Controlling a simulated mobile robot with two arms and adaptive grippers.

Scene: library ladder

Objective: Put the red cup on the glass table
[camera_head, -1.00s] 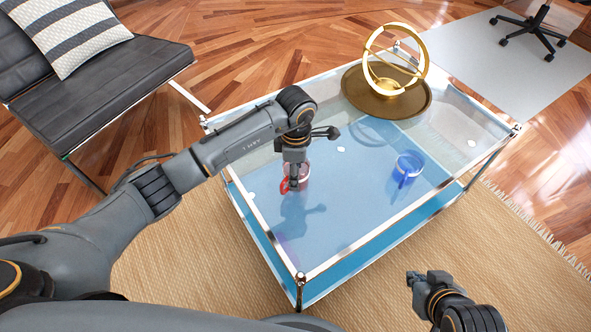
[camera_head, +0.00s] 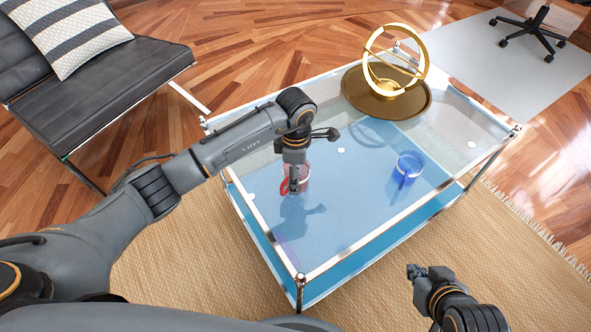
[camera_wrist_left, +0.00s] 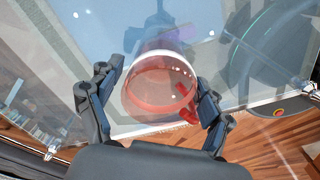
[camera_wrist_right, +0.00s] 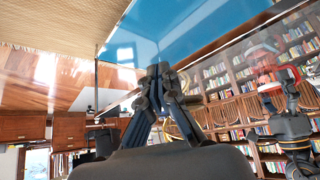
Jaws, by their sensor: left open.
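The red cup (camera_head: 284,187) is upright at the glass table (camera_head: 345,222), near its left side, partly hidden by my left gripper (camera_head: 295,178). In the left wrist view the red cup (camera_wrist_left: 150,97) lies between the two spread fingers, with its handle close to the right finger. My left gripper is open around it. The cup appears to stand on the glass, above its shadow. My right gripper (camera_head: 417,272) is apart from the table, at the lower right. In the right wrist view its fingertips (camera_wrist_right: 159,75) meet, with nothing seen between them.
A blue cup (camera_head: 407,168) is at the table's right part. A gold ring ornament (camera_head: 396,62) stands on a round brown tray (camera_head: 357,98) at the back. A black chair (camera_head: 95,98) stands at the left. The table has raised metal corners.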

